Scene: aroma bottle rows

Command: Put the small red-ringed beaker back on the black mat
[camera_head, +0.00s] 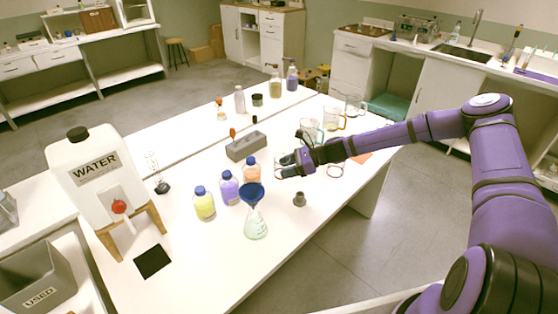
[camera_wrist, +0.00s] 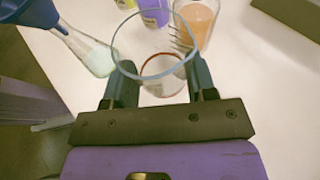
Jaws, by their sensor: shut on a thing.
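The small beaker (camera_wrist: 162,86) is clear glass with a red ring low on its wall. In the wrist view it sits between the two fingers of my gripper (camera_wrist: 160,88), which is shut on it. In the head view my gripper (camera_head: 287,163) is over the table behind the flask and to the right of the orange bottle; the beaker there is small and mostly hidden by the fingers. The black mat (camera_head: 152,261) lies bare on the table at the front left, beside the water tank stand, well away from my gripper.
A flask with a blue funnel (camera_head: 255,225) and yellow (camera_head: 204,205), purple (camera_head: 229,188) and orange (camera_head: 252,170) bottles stand between my gripper and the mat. The water tank (camera_head: 100,170) is at left. Glass mugs (camera_head: 333,119) stand farther right.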

